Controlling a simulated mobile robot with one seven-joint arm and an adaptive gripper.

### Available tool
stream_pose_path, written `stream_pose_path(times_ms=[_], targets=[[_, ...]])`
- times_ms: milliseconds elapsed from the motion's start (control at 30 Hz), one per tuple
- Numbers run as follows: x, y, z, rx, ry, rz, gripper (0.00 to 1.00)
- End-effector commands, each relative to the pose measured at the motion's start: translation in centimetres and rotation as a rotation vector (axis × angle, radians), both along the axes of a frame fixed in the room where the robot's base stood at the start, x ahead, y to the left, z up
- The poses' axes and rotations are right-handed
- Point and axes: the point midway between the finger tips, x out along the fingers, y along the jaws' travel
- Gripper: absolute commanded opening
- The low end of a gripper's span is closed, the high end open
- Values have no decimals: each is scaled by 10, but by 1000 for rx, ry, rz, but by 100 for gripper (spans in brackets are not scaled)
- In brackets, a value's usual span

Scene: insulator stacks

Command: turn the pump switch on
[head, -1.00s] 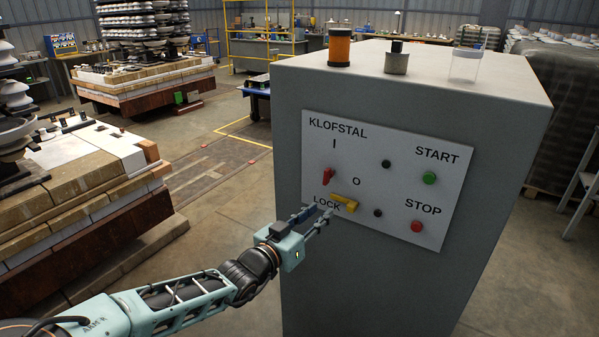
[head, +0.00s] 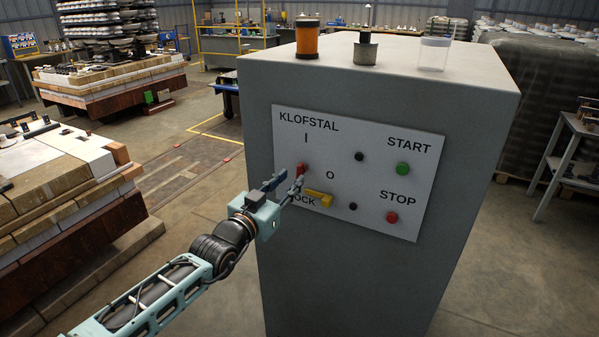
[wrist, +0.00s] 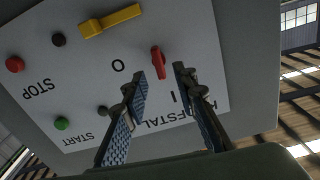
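A small red switch (head: 300,169) sits on the left of a white panel (head: 335,205) headed KLOFSTAL, with I above it, O to its right and LOCK below. In the wrist view the red switch (wrist: 158,62) shows upside down, just beyond and between the fingertips. My gripper (head: 291,180) is open and empty, its fingers pointing at the switch. In the wrist view my gripper (wrist: 160,78) has a clear gap between its fingers. I cannot tell whether a finger touches the switch. The fingers partly hide the word LOCK.
A yellow lever (head: 319,199) sits close below right of the switch. A green START button (head: 403,169), a red STOP button (head: 392,217) and two black knobs are farther right. The grey cabinet (head: 345,290) carries an orange spool (head: 307,40) and other items on top.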

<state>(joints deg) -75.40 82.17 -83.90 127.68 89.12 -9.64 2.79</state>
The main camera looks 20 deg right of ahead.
Motion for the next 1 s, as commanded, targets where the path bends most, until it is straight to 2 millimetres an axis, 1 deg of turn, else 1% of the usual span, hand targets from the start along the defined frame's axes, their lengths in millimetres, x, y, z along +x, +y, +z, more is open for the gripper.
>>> stream_pose_path(times_ms=[200, 467, 633, 933, 1000], targets=[[13, -21, -1, 3, 2, -8, 26], [30, -41, 0, 1, 2, -5, 26], [36, -47, 0, 0, 2, -3, 26], [36, -48, -1, 0, 1, -2, 26], [36, -48, -1, 0, 1, -2, 18]])
